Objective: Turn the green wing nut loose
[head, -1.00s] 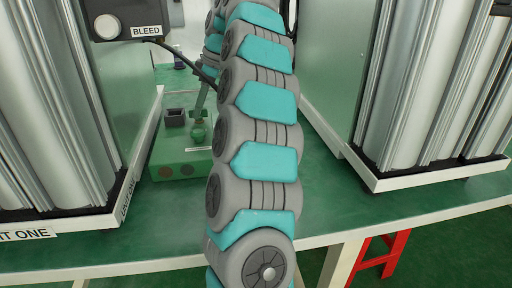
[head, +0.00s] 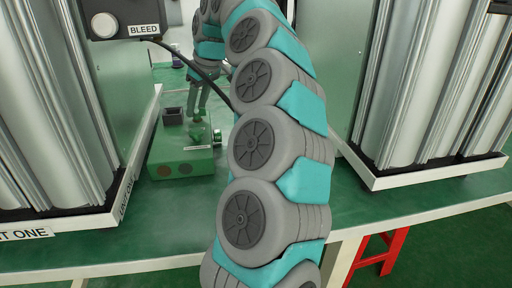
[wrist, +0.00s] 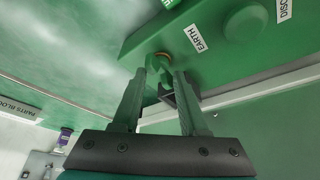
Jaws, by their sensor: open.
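The green box (head: 180,159) stands on the green bench between two column units in the head view. The green wing nut (head: 197,128) sits on its top; in the wrist view it shows as a green shape (wrist: 154,74) beside a copper-coloured ring (wrist: 163,56), by the EARTH label (wrist: 195,38). My gripper (head: 198,110) is over the nut in the head view. In the wrist view my gripper (wrist: 161,80) is open, one finger on each side of the nut. I cannot tell whether either finger touches it. The nut's lower part is partly hidden.
A dark square cup (head: 173,116) stands on the box close to the fingers. A round knob (head: 217,136) is on its right side. Column units flank the bench at left (head: 60,213) and right (head: 430,174). A BLEED box (head: 125,18) with a dark cable is at upper left.

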